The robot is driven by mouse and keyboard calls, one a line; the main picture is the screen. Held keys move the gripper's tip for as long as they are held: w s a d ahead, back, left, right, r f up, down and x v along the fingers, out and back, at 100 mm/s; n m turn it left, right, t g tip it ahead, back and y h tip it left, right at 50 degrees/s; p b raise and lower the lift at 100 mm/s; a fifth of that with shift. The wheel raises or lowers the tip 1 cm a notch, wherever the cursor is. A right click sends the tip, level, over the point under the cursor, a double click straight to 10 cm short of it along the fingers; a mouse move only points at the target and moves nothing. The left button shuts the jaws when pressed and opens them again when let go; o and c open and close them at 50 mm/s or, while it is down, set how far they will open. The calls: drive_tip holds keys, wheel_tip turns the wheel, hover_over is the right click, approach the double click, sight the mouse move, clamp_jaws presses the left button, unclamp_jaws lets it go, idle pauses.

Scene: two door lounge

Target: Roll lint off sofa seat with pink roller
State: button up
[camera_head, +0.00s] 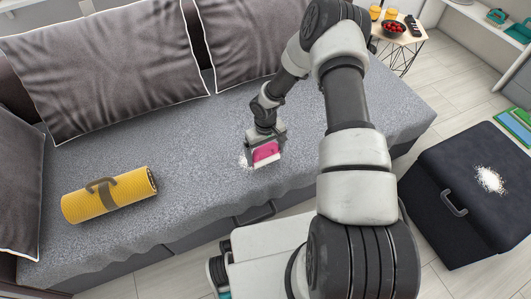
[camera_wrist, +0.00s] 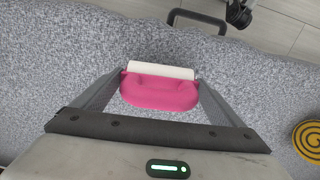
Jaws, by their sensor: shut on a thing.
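The pink roller (camera_wrist: 158,93) with a white strip along its edge is between the two fingers of my gripper (camera_wrist: 160,85). My gripper is shut on it. In the head view the pink roller (camera_head: 265,152) is low over the grey sofa seat (camera_head: 195,130), near its front edge; I cannot tell whether it touches the fabric. A small patch of white lint (camera_head: 243,162) shows on the seat just left of the roller. My gripper (camera_head: 266,143) hides part of the seat there.
A rolled yellow mat (camera_head: 108,194) lies on the seat at the left. Grey cushions (camera_head: 100,65) line the back. A dark ottoman (camera_head: 450,175) with white specks (camera_head: 490,179) on top stands at the right.

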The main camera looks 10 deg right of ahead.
drive_tip(key=shift+f+b, duration=0.9)
drive_tip(key=shift+f, duration=0.15)
